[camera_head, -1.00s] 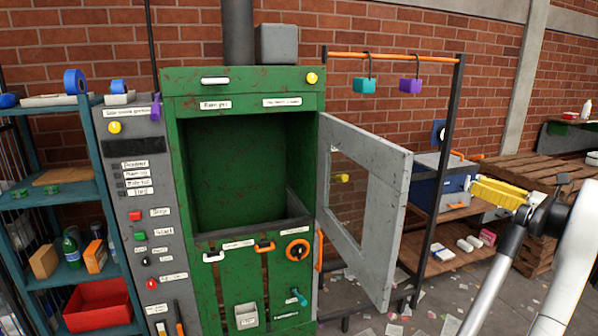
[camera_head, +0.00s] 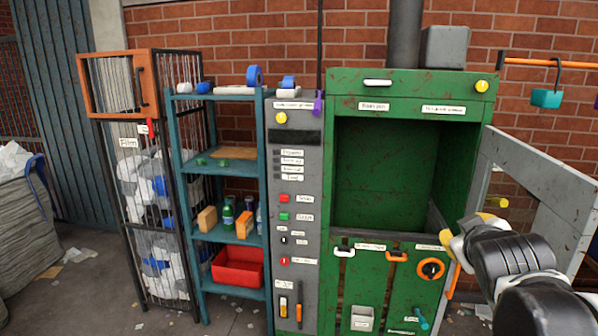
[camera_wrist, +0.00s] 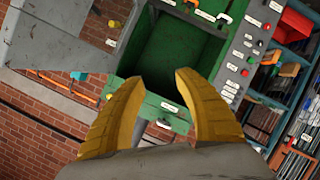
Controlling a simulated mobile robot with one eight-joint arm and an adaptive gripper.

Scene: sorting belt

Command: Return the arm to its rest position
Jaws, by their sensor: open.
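My gripper (camera_head: 467,228) is at the right of the head view, its yellow fingertips in front of the lower right part of a green machine (camera_head: 408,88). My dark and white arm links reach up to it from the lower right corner. In the wrist view my gripper (camera_wrist: 160,77) shows two curved yellow fingers spread apart with nothing between them. The machine's dark open chamber (camera_wrist: 172,55) lies beyond the fingertips and appears tilted in that view. I see no object held.
The machine's grey door (camera_head: 540,175) stands swung open at right, close to my gripper. A grey control panel (camera_head: 297,160), teal shelves (camera_head: 215,185) with a red bin (camera_head: 238,268), and a wire cage (camera_head: 160,230) stand to the left.

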